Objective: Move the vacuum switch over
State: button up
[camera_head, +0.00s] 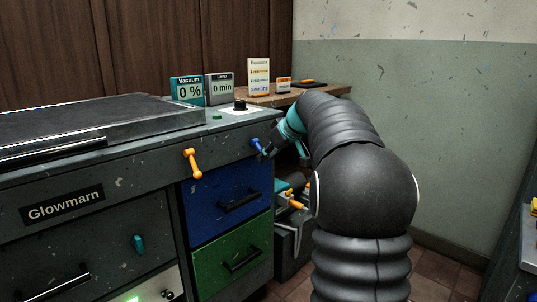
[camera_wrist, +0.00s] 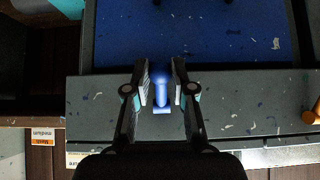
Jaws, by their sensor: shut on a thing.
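A small blue lever (camera_head: 256,145) sits on the front edge of the grey Glowmarn machine, at the right, above the blue drawer. No label on it is readable, so I cannot tell whether it is the vacuum switch. My gripper (camera_head: 265,151) is at this lever, its arm coming in from the right. In the wrist view my gripper (camera_wrist: 161,85) has its fingers on both sides of the blue lever (camera_wrist: 161,92), shut on it. The Vacuum display (camera_head: 188,90) on the machine top reads 0 %.
An orange lever (camera_head: 192,162) is on the same front edge, further left. A teal knob (camera_head: 139,244) is lower on the front. A blue drawer (camera_head: 220,208) and a green drawer (camera_head: 225,262) lie below. A Lamp display (camera_head: 220,88) reads 0 min.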

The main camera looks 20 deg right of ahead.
jog(key=shift+r, duration=0.2)
jog(key=shift+p+v, duration=0.3)
jog(key=shift+v, duration=0.5)
jog(key=shift+w+r, duration=0.1)
jog(key=shift+r, duration=0.05)
jog(key=shift+r+p, duration=0.45)
jog(key=shift+r, duration=0.35)
jog(key=shift+s+r+p, duration=0.25)
jog(key=shift+r+p, duration=0.4)
jog(key=shift+r, duration=0.3)
